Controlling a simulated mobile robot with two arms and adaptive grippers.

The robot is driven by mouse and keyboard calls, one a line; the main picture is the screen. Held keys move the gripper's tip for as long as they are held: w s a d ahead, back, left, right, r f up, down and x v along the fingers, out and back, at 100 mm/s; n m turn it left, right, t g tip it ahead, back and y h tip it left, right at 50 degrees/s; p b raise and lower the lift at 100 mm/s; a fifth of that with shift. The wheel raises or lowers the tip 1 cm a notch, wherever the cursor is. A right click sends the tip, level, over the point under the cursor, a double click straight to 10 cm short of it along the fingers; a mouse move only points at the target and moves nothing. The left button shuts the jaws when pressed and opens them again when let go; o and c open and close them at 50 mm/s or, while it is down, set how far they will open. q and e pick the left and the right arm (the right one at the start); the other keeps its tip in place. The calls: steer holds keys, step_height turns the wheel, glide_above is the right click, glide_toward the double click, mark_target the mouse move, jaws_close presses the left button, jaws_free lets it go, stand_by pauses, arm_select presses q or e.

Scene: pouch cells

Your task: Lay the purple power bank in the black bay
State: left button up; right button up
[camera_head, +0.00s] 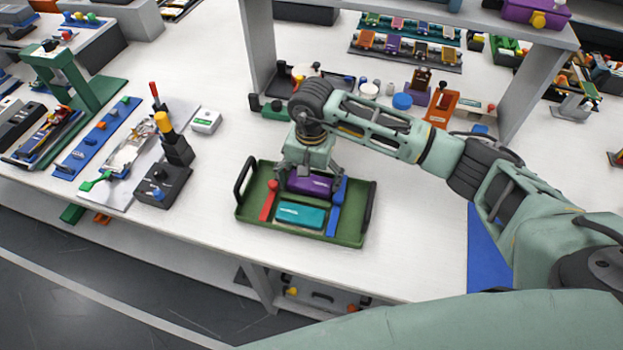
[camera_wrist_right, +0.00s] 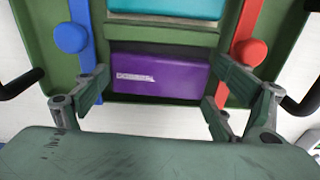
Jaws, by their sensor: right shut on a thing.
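The purple power bank (camera_head: 309,186) is in the far part of a green tray (camera_head: 250,205) with black handles. My right gripper (camera_head: 311,178) is above it, pointing down, and shut on it. In the right wrist view the purple power bank (camera_wrist_right: 160,75) lies flat between the two fingers of my right gripper (camera_wrist_right: 165,88). A teal power bank (camera_head: 300,214) lies in the near part of the tray. I cannot make out a black bay for certain; the surface under the purple power bank is hidden. My left gripper is not in view.
A red clamp (camera_head: 269,200) and a blue clamp (camera_head: 335,207) flank the tray's middle. A dark fixture (camera_head: 164,184) stands to the left. A shelf upright (camera_head: 257,50) and small parts stand behind. The white table (camera_head: 410,230) is bare right of the tray.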

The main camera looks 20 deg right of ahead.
steer(key=shift+s+d+f, duration=0.2)
steer(key=shift+s+f, duration=0.25)
steer(key=shift+f, duration=0.35)
steer(key=c, duration=0.3)
steer(key=o, duration=1.4)
steer(key=shift+c, duration=0.2)
steer(key=shift+o, duration=0.8)
steer(key=shift+w+a+f, duration=0.1)
steer(key=shift+w+f, duration=0.1)
steer(key=shift+w, duration=0.05)
steer(key=shift+s+r, duration=0.1)
steer(key=shift+r, duration=0.05)
